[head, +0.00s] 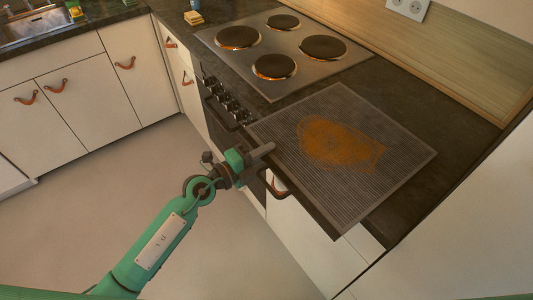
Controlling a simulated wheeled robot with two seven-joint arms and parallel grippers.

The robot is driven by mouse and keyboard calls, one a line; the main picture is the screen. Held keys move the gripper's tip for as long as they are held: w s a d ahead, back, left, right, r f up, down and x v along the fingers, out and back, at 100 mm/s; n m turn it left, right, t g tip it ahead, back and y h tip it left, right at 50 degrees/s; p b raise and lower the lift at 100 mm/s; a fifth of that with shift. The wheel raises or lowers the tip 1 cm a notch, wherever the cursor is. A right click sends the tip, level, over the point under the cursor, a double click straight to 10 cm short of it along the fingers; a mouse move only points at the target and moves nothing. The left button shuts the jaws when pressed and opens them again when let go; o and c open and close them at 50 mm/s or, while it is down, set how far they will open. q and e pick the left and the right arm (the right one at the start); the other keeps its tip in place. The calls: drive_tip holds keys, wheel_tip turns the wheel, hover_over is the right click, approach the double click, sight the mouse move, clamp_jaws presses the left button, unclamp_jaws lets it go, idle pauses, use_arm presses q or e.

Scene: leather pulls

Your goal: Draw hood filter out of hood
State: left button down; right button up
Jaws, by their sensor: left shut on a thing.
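The hood filter (400,168) is a flat grey mesh panel with a thin dark frame and an orange-brown stain in its middle. It shows at the right of the head view, over the worktop to the right of the hob, with its near corner out past the worktop's front edge. My left gripper (262,153) is shut on the filter at its left edge. I cannot tell whether the filter touches the worktop or hangs above it. The hood is not in view. My right gripper is not in view.
The hob (284,45) has several round plates and lies behind the filter. The dark worktop (455,130) shows around the filter. White cabinets (97,98) with leather pulls stand at the left. A sink (35,24) is at the top left. The floor (110,215) is clear.

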use_arm(q)
drive_tip(key=shift+w, duration=0.1)
drive_tip(key=c, duration=1.4)
unclamp_jaws()
drive_tip(key=shift+c, duration=0.2)
drive_tip(key=shift+o, duration=0.2)
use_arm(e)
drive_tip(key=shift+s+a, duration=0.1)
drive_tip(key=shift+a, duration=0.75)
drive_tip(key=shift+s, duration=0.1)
